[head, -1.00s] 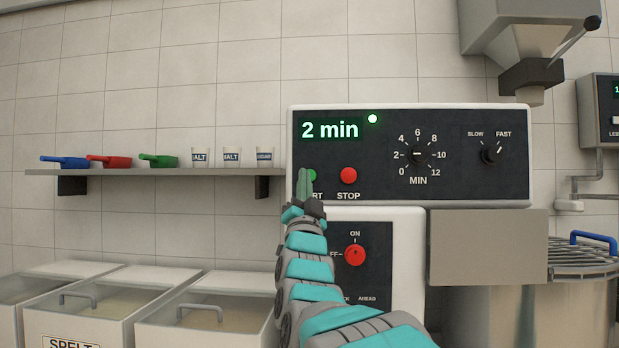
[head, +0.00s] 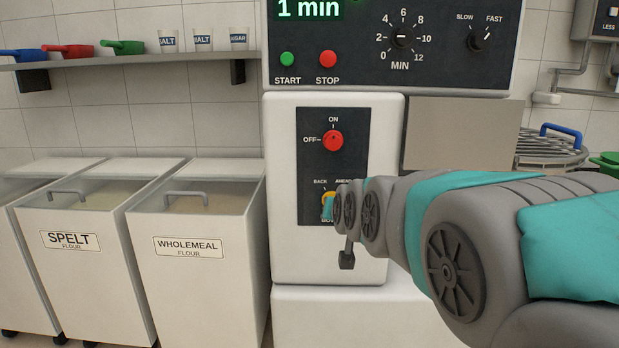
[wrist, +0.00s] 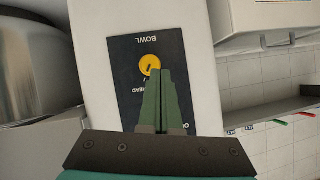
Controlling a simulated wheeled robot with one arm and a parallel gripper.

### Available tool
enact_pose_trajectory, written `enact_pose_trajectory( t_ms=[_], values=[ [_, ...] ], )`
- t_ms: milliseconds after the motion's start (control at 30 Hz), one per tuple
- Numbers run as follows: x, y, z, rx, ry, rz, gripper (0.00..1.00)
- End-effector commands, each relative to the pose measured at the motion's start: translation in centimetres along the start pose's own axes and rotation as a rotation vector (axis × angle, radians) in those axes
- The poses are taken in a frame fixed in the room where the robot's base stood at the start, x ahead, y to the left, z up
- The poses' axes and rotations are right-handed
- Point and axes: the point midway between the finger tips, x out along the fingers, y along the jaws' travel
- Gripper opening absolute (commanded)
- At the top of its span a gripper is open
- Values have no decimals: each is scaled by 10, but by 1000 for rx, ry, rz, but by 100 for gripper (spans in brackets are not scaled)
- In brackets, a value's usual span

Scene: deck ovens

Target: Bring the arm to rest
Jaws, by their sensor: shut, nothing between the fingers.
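My gripper (wrist: 159,73) is shut and empty in the wrist view, its two green fingers together. The fingertips are in front of the lower edge of a yellow knob (wrist: 151,62) on the dark BOWL panel (wrist: 171,47); I cannot tell whether they touch it. In the head view my arm reaches in from the right across the white mixer body (head: 285,255). It hides most of the yellow knob (head: 328,196), marked BACK and AHEAD. Above it, a red knob (head: 333,140) sits between OFF and ON labels.
The upper panel (head: 357,62) has a green START button (head: 287,59), a red STOP button (head: 328,59) and a display (head: 309,9) reading 1 min. Flour bins (head: 205,291) stand at left under a shelf (head: 130,62) with scoops. A grey guard (head: 463,131) is at right.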

Motion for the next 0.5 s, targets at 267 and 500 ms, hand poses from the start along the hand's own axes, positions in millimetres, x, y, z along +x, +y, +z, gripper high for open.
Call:
enact_pose_trajectory(
  t_ms=[267,500],
  values=[
    [-92,71,152,-59,-505,135,0],
    [-203,110,262,-84,-912,205,0]
  ],
)
